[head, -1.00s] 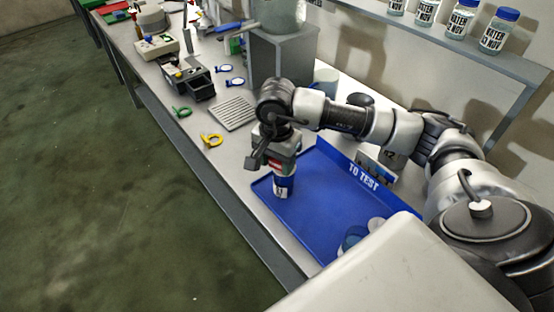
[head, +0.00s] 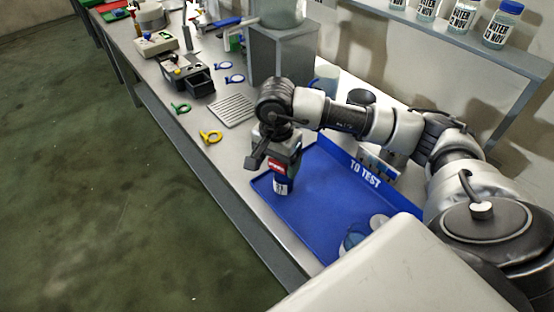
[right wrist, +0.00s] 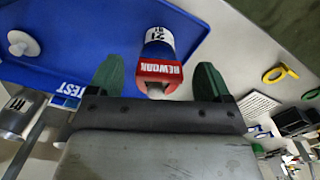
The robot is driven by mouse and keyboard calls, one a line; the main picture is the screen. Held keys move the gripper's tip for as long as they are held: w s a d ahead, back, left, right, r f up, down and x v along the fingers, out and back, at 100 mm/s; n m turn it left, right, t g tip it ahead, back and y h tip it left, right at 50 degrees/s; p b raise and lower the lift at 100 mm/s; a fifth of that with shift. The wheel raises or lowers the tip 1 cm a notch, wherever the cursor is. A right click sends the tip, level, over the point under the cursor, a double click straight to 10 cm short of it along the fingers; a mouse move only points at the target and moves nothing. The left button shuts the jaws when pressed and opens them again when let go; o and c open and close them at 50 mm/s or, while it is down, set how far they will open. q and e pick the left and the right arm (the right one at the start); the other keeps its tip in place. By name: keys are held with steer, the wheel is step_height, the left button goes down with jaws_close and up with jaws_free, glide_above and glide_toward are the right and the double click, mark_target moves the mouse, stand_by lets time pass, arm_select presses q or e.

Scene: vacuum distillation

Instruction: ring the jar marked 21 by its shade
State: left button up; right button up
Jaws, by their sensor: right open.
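The jar marked 21 (head: 281,186) stands at the near left part of the blue TO TEST tray (head: 325,205). In the right wrist view the jar (right wrist: 161,42) shows a white label with 21 and a red lettered band (right wrist: 160,69). My right gripper (head: 280,172) is open over the jar. Its green fingertips (right wrist: 158,78) lie to either side of the red band, with gaps. The jar's contents are too small to judge. On the bench lie a yellow ring (head: 211,136), a green ring (head: 181,107) and two blue rings (head: 236,78). My left gripper is out of view.
WATER jars (head: 463,16) line the shelf. The tray's middle is clear.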

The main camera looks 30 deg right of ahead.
steer(key=shift+r, duration=0.1)
step_height(320, 180, up, 11)
steer(key=b, duration=0.1)
steer(key=shift+f+b, duration=0.2)
steer(key=shift+b, duration=0.2)
stand_by(0.3)
